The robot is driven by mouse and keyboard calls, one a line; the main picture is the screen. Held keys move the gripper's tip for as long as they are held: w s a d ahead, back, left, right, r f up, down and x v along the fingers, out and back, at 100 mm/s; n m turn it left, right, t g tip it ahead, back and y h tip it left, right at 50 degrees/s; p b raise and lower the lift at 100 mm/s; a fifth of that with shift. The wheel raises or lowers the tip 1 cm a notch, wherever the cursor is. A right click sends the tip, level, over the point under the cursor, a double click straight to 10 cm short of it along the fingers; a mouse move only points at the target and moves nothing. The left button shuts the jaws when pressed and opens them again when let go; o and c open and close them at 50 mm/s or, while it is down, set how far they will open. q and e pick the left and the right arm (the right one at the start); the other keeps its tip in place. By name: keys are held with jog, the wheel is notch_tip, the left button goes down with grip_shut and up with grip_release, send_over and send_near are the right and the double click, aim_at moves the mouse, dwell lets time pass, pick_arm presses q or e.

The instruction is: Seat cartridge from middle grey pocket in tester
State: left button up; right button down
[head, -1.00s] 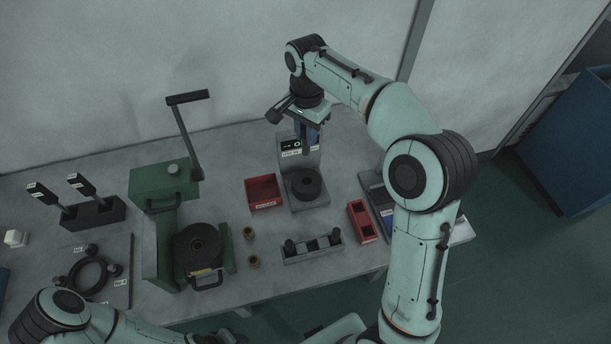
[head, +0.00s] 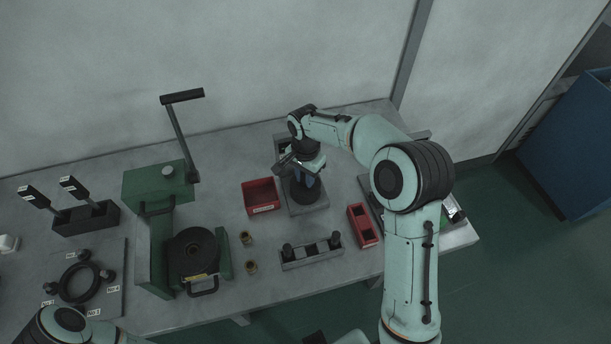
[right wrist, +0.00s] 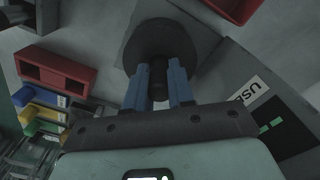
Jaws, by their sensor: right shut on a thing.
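The tester (head: 318,205) has a grey base with a dark round seat (head: 304,203), which also shows in the right wrist view (right wrist: 150,40). My right gripper (head: 304,184) is directly over this seat. In the right wrist view its blue fingers (right wrist: 158,85) are shut on a dark cartridge (right wrist: 158,78). The cartridge's far end overlaps the seat; I cannot tell whether it is in the seat or just above it. The grey pocket rack (head: 312,257) stands in front, with dark knobbed pieces at both ends. My left gripper is out of view.
A red bin (head: 260,196) stands left of the tester, and a red two-pocket holder (head: 362,225) stands right of it. A green lever press (head: 160,185) is further left.

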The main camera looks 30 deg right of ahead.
jog(key=shift+f, duration=0.15)
jog(key=c, duration=1)
grip_release()
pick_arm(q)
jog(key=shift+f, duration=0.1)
pick_arm(e)
jog(key=shift+r, duration=0.35)
notch_tip(320, 180, up, 11)
jog(key=shift+r+p, duration=0.2)
jog(key=shift+p, duration=0.45)
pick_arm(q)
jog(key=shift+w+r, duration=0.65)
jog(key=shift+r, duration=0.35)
pick_arm(e)
jog(key=shift+r, duration=0.15)
